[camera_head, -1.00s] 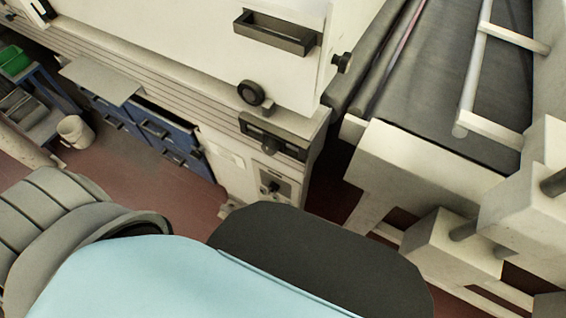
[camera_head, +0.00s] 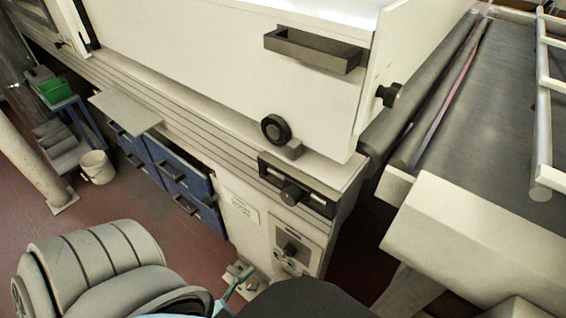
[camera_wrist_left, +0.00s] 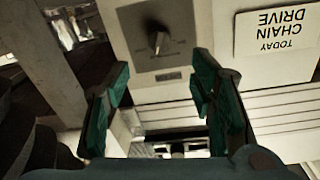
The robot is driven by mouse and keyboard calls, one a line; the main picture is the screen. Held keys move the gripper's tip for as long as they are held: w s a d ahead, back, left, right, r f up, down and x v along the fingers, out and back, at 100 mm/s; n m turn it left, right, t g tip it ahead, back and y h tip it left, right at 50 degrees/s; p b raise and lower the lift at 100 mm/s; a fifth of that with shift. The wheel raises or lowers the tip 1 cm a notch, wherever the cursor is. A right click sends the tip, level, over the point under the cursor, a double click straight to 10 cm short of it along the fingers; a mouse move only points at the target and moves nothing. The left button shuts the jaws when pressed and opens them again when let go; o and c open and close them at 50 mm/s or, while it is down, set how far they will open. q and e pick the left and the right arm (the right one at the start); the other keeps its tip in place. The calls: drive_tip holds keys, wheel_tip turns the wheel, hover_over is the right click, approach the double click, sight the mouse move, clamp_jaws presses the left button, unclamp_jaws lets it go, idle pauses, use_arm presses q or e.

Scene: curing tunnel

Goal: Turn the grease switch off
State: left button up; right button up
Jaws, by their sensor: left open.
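A rotary switch with a dark knob sits on a grey plate on the white machine's end panel (camera_head: 291,246). In the left wrist view the knob (camera_wrist_left: 158,40) shows close up, with a pale ridge running nearly up and down the picture. The plate's lettering is too small to read, so I cannot confirm it says grease. My left gripper (camera_wrist_left: 162,82) is open and empty, its two green-padded fingers apart just short of the switch plate. In the head view only a teal bit of it (camera_head: 238,284) shows at the bottom, mostly hidden by my arm. My right gripper is out of view.
A paper label reading "TODAY CHAIN DRIVE" (camera_wrist_left: 275,33) is beside the switch. Above it are a dark panel with a knob (camera_head: 290,194) and a round black knob (camera_head: 275,129).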

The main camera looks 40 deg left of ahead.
sight(284, 257)
use_arm(q)
drive_tip(key=w, duration=1)
drive_tip(key=shift+d, duration=0.15)
drive_tip(key=shift+w, duration=0.25)
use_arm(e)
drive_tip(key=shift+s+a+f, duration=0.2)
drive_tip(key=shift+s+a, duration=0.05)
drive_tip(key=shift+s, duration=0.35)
use_arm(q)
drive_tip(key=c, duration=1.2)
